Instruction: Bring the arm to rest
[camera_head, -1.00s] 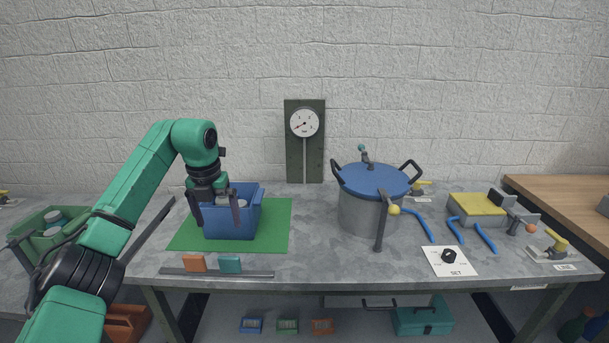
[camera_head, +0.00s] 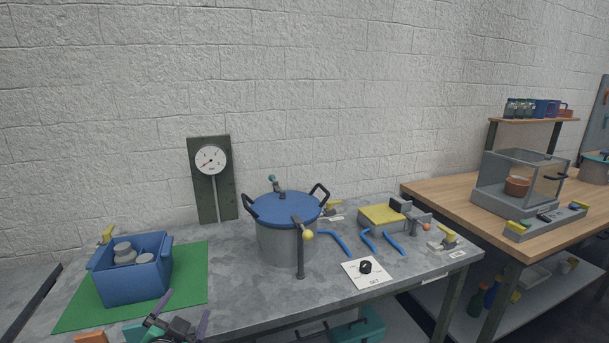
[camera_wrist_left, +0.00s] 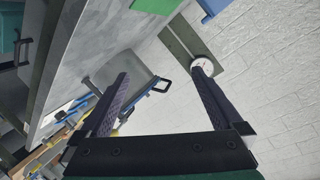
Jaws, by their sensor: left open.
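My left gripper (camera_head: 177,322) shows at the bottom edge of the head view, in front of the table's near edge, with its fingers apart. In the left wrist view both fingers (camera_wrist_left: 155,95) are spread with nothing between them. The blue bin (camera_head: 132,280) stands on the green mat (camera_head: 190,279), up and left of the gripper, with grey-white round pieces (camera_head: 125,253) inside. My gripper is clear of the bin. My right gripper is in neither view.
A metal pot (camera_head: 285,240) with a blue lid stands mid-table, beside a gauge board (camera_head: 213,180). Blue bent handles, a yellow-topped block (camera_head: 381,217) and a SET dial card (camera_head: 366,271) lie to the right. A wooden table (camera_head: 450,199) with a glass-sided box (camera_head: 521,183) stands farther right.

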